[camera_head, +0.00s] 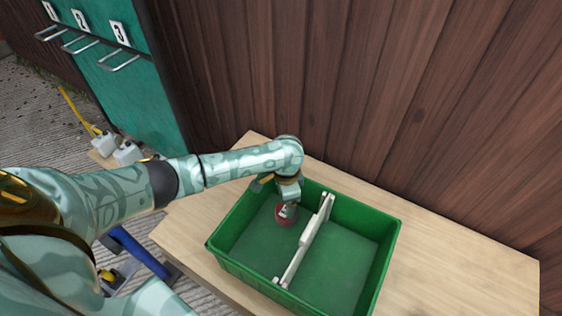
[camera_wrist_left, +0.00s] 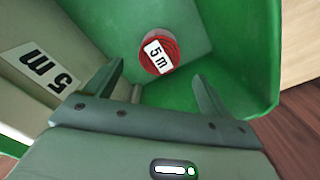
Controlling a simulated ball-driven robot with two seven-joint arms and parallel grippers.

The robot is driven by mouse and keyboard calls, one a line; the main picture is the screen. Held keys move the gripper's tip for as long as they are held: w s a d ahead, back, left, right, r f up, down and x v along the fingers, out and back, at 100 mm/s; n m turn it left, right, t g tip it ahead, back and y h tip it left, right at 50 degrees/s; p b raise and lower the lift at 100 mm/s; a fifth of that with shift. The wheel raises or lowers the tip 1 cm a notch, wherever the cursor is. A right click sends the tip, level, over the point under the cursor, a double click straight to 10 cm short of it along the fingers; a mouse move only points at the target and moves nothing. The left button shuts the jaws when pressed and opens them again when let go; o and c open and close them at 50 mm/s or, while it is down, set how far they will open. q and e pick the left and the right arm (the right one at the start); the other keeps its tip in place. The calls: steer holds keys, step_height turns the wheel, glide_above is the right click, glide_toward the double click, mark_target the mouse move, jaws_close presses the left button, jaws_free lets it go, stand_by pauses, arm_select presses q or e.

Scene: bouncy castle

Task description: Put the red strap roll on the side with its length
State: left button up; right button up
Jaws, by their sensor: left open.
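The red strap roll (camera_head: 286,217) is in the left compartment of the green crate (camera_head: 391,250), close to the white divider (camera_head: 304,245). In the left wrist view the roll (camera_wrist_left: 171,47) carries a white "5 m" label and appears to rest on the crate floor. My left gripper (camera_head: 289,203) is just above the roll. Its open fingers (camera_wrist_left: 158,72) point toward the roll, which lies beyond the tips and is not gripped. A "5 m" plate (camera_wrist_left: 42,70) shows on the pale divider face on this side. The divider's other face is hidden. My right gripper is out of view.
The crate stands on a wooden table (camera_head: 450,240) against a brown plank wall (camera_head: 400,90). The right compartment looks empty. Green numbered lockers (camera_head: 130,80) stand at the upper left, with white containers (camera_head: 127,153) beside them. The right end of the table is clear.

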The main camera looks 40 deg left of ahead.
mark_target(285, 210)
arm_select(q)
steer(key=shift+r+p, duration=0.7)
steer(key=shift+r, duration=1.05)
